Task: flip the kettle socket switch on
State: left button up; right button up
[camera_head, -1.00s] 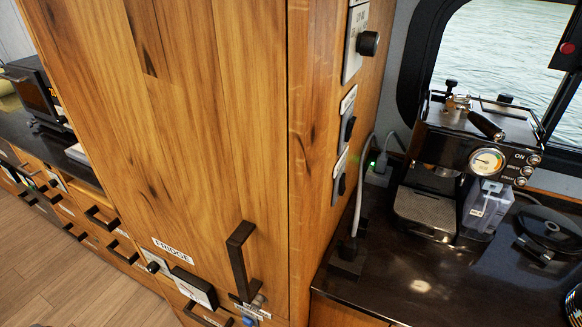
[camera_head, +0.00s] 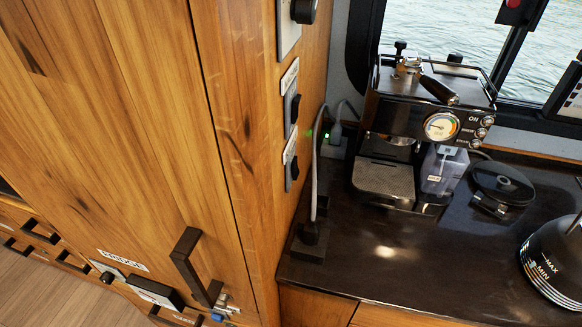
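Two black rocker switches, an upper one (camera_head: 294,109) and a lower one (camera_head: 292,168), sit on white plates on the side of the wooden cabinet. Their labels are too small to read, so I cannot tell which is for the kettle or how they are set. A socket (camera_head: 334,136) with a plug and a green light is on the back wall. The kettle (camera_head: 556,262), marked MAX and MIN, is partly in view at the right edge. Its likely black round base (camera_head: 503,183) is on the counter. Neither of my grippers is in view.
A coffee machine (camera_head: 425,118) stands at the back of the dark counter (camera_head: 400,268). A cable runs down to a black block (camera_head: 309,244) by the cabinet. The fridge handle (camera_head: 190,262) sticks out low on the cabinet front. The front middle counter is clear.

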aim_at(295, 169)
jog(key=z, duration=0.55)
jog(key=k, duration=1.25)
jog(key=u, duration=0.3)
jog(key=i, duration=0.85)
jog(key=u, duration=0.25)
